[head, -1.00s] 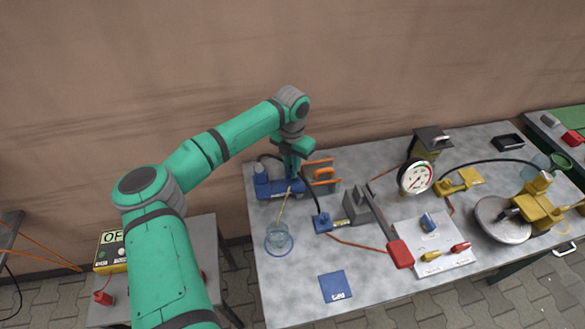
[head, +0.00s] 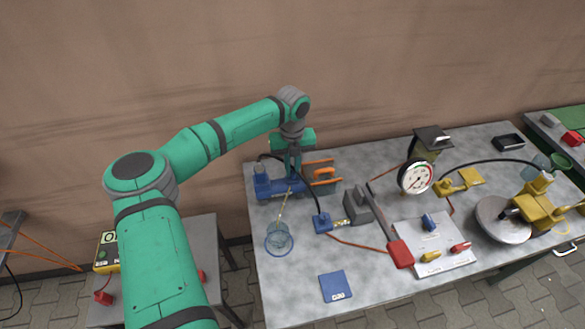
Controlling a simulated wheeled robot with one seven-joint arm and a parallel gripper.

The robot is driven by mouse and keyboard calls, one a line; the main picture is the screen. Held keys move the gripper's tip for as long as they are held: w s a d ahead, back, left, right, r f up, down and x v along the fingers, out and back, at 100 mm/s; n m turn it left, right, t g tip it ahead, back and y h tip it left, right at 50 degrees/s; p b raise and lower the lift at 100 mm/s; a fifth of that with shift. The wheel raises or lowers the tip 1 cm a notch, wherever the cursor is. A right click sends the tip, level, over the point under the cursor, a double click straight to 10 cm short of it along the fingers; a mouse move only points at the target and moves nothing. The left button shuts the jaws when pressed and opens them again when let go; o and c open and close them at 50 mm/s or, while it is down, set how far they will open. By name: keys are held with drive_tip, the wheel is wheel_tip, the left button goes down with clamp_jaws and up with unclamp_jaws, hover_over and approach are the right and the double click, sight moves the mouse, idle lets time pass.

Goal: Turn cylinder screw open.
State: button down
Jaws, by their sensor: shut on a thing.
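The blue cylinder (head: 278,190) lies at the back left of the grey table. A clear hose runs from it to a glass jar (head: 279,240). My gripper (head: 293,178) points straight down onto the top of the blue cylinder. Its jaws are shut on a small part there, which I take to be the cylinder screw. The fingers and the distance hide the screw itself, so I cannot see how far it is turned.
An orange caliper with pads (head: 324,174) stands close to the right of my gripper. A grey pump with a red-ended lever (head: 400,253), a pressure gauge (head: 417,178) and a white tray (head: 432,243) stand further right. The front left tabletop is mostly clear, with a blue card (head: 335,286).

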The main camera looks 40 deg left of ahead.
sight(292, 170)
drive_tip(key=shift+a, duration=0.1)
idle(0.5)
drive_tip(key=c, duration=1.8)
unclamp_jaws()
drive_tip(key=shift+o, duration=0.2)
wheel_tip(292, 170, up, 11)
drive_tip(key=shift+f+n, duration=0.1)
drive_tip(key=shift+n, duration=0.2)
